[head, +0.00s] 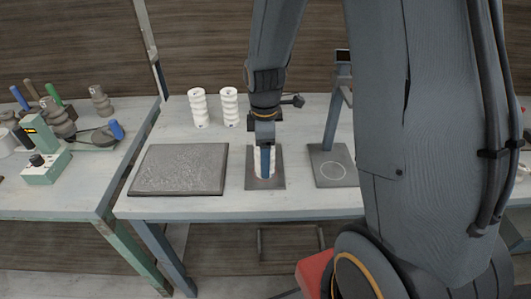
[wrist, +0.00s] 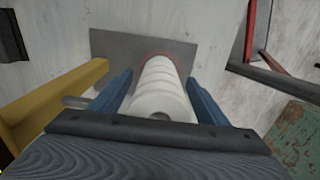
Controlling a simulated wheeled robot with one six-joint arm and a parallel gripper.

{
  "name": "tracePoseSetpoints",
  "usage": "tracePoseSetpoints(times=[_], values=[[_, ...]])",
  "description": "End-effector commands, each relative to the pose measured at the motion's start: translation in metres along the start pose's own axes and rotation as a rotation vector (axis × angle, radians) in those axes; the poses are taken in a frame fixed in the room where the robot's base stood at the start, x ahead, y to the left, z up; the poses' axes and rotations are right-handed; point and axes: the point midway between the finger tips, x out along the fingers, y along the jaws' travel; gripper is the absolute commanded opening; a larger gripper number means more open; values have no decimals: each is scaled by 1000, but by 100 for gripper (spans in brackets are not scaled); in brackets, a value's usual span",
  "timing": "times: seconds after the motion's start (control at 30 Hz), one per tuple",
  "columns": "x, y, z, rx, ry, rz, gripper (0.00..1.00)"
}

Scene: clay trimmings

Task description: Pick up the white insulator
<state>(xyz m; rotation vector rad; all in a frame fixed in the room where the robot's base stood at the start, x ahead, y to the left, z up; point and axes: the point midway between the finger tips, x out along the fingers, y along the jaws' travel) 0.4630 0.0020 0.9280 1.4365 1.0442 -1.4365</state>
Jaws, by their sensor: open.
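A white ribbed insulator (head: 273,163) stands on a small dark plate (head: 251,181) near the front of the middle bench. In the wrist view, the white insulator (wrist: 161,88) lies between the two blue fingers of my gripper (wrist: 158,95), with a gap visible at the fingers. The gripper is open. Two more white ribbed insulators (head: 199,107) (head: 229,106) stand at the back of the bench.
A flat grey textured slab (head: 178,169) lies left of the plate. A stand with a dark base (head: 335,168) is on the right. The left bench holds a green-grey device (head: 45,150), brown insulators (head: 100,100) and coloured-handled tools.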

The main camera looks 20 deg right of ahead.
Motion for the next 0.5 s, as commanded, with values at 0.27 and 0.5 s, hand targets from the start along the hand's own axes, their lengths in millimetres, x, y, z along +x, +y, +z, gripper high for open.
tracePoseSetpoints(times=[0.27,0.5], values=[[0,0,0,0,0,0,40],[-1,0,0,0,0,1,0]])
